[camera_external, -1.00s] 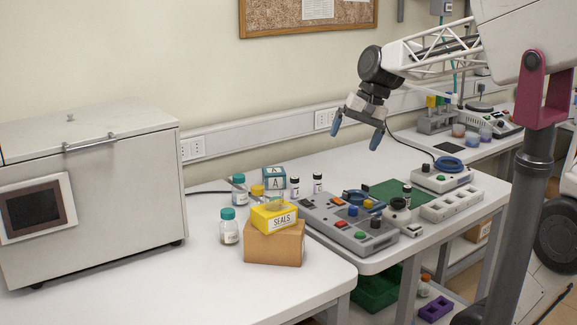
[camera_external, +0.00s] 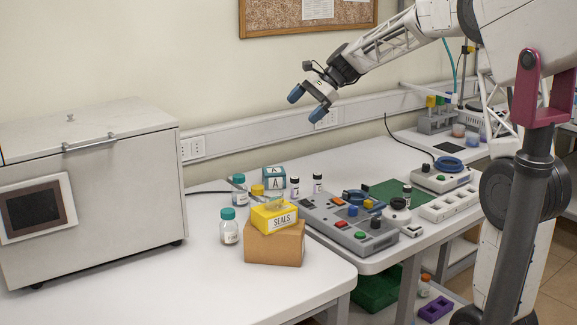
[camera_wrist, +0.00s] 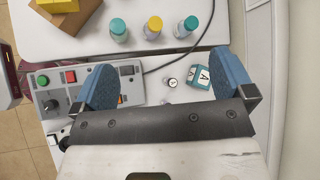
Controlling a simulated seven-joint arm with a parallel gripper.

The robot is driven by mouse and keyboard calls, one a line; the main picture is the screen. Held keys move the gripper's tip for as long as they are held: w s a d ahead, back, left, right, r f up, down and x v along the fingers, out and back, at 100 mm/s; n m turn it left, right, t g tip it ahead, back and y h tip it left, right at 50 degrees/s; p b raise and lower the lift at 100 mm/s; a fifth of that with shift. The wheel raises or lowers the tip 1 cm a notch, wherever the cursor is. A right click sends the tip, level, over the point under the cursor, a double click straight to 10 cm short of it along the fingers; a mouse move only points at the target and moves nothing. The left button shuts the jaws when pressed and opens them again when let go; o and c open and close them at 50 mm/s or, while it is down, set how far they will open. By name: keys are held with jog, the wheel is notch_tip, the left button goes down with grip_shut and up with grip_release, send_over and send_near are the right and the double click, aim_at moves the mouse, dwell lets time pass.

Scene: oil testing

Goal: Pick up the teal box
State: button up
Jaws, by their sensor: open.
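The teal box (camera_external: 274,178) is a small cube with white faces marked "A". It stands on the white bench behind the yellow box, near the wall. In the wrist view the teal box (camera_wrist: 200,77) lies between my two fingers, closer to the right finger. My gripper (camera_external: 308,103) is open and empty, with blue fingertips. It is in the air above the bench, up and to the right of the teal box, near the wall rail. The wrist view shows both fingers of my gripper (camera_wrist: 168,85) wide apart.
A yellow SEALS box (camera_external: 282,221) sits on a cardboard box (camera_external: 275,247) in front. Capped bottles (camera_external: 229,232) stand left of them. Two small vials (camera_external: 318,183) stand right of the teal box. A grey control panel (camera_external: 345,225) lies further right. A large cabinet (camera_external: 100,180) stands left.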

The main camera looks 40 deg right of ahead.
jog(key=w+d+f+m+t+y, duration=0.1)
jog(key=w+d+f+m, duration=0.15)
jog(key=w, duration=0.35)
jog(key=w+d+f+m+t+y, duration=0.1)
jog(key=w+d+m, duration=0.1)
jog(key=w+d, duration=0.3)
jog(key=w+d+f+m+t+y, duration=0.1)
jog(key=w+d+f+m, duration=0.15)
jog(key=w, duration=0.45)
send_near(279, 170)
jog(key=x, duration=0.4)
jog(key=shift+w+a, duration=0.1)
jog(key=shift+a, duration=0.05)
jog(key=shift+x, duration=1.15)
jog(key=shift+a, duration=0.1)
jog(key=shift+x, duration=2.5)
jog(key=shift+w+f, duration=0.1)
jog(key=shift+w, duration=0.05)
